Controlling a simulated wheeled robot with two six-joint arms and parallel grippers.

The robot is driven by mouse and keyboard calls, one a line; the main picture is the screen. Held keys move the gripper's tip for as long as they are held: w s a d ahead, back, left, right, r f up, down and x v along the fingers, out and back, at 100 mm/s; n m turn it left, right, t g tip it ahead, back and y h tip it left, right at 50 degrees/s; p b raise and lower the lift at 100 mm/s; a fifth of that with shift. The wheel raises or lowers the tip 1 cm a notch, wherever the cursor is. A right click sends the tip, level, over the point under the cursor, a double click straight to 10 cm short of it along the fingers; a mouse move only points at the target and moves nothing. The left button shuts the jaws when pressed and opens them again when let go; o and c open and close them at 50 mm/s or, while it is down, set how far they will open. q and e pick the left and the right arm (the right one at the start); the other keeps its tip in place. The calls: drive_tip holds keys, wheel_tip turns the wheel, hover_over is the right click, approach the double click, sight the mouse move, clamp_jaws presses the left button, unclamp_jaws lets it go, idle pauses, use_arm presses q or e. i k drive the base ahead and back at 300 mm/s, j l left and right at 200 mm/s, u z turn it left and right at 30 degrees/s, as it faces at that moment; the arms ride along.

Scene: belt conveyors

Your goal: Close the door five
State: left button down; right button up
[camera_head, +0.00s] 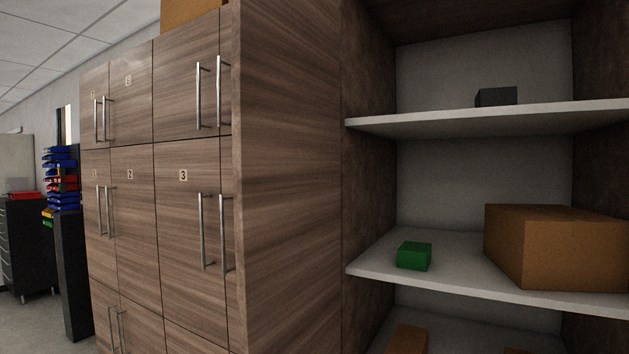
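A wood-grain cabinet with several doors fills the left half of the head view. Number plates 2 (130,174) and 3 (183,175) are legible on the middle row. A small plate (127,80) on an upper door (132,115) is too small to read surely, so I cannot tell which door is five. These front doors look shut. A tall wood panel (290,180) faces me right of them; I cannot tell whether it is an open door or a cabinet side. Neither gripper is in view.
Right of the panel is an open shelf unit: a dark box on the upper shelf (450,118), a green box (414,255) and large brown box (550,247) on the middle one. Metal handles (202,230) stick out from the doors. Colored bins (62,180) stand far left.

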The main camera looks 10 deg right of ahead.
sight(286, 71)
drive_tip(key=i+j+z, duration=0.15)
drive_tip(key=j+z, duration=0.3)
drive_tip(key=i+j+z, duration=0.1)
drive_tip(key=j+z, duration=0.75)
drive_tip(key=j, duration=0.15)
drive_tip(key=j+z, duration=0.45)
drive_tip(key=k+j, duration=0.05)
